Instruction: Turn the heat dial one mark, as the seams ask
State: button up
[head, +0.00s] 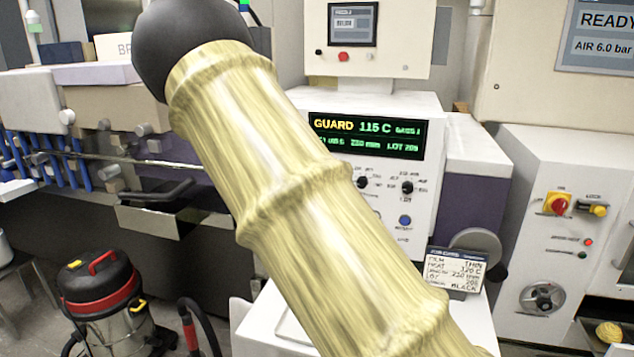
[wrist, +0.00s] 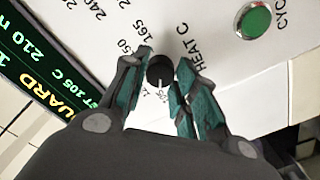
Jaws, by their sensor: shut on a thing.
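In the wrist view the heat dial (wrist: 159,71) is a small round black knob on a white panel, with "HEAT C" printed beside it. Numbers such as 165 are printed around it. My gripper (wrist: 164,74) has its teal-padded fingers on either side of the knob and is shut on it. Marks just below the knob are too small to read surely. In the head view my arm hides the gripper and the part of the panel it works at. The display (head: 367,135) there reads "GUARD 115 C".
A card (head: 457,272) below the panel lists film thin and heat 120 C. Two other black dials (head: 362,182) (head: 407,187) and a blue button (head: 405,220) are on the panel. A green button (wrist: 253,20) is near the gripper. A vacuum cleaner (head: 100,300) stands on the floor at left.

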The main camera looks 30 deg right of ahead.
jog(key=o, duration=1)
jog(key=shift+a, duration=0.1)
notch_tip(320, 180, up, 10)
jog(key=shift+w+r, duration=0.1)
jog(key=shift+w, duration=0.05)
